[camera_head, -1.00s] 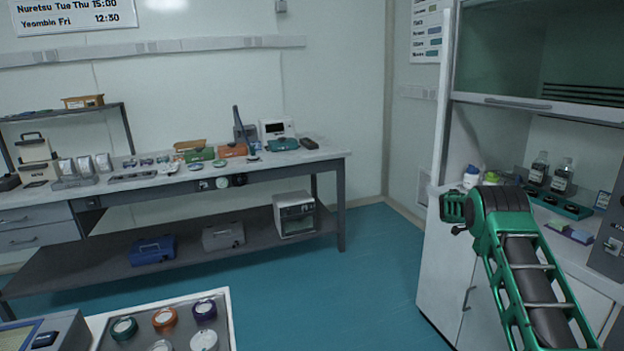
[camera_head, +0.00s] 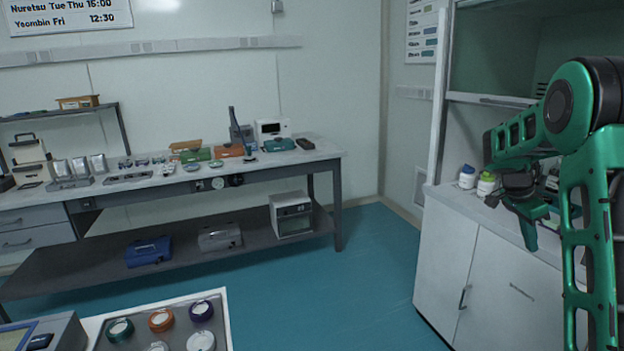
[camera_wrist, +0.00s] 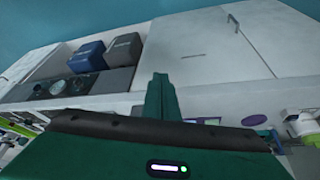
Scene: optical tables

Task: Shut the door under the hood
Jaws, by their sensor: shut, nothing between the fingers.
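The white cabinet under the hood (camera_head: 540,60) shows a left door (camera_head: 447,262) with an upright handle (camera_head: 463,297) and a panel (camera_head: 497,300) with a level handle (camera_head: 521,290). Both look flush with the front. No swung-out door leaf is clear to me. My gripper (camera_head: 530,238) is shut and empty, pointing down by the counter front; it also shows in the wrist view (camera_wrist: 160,82).
White-capped and green-capped bottles (camera_head: 486,184) stand on the hood counter close to my gripper. My arm hides the cabinet's right side. A long bench (camera_head: 330,155) lines the back wall. A tray of round items (camera_head: 215,310) is at front left. Teal floor between is clear.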

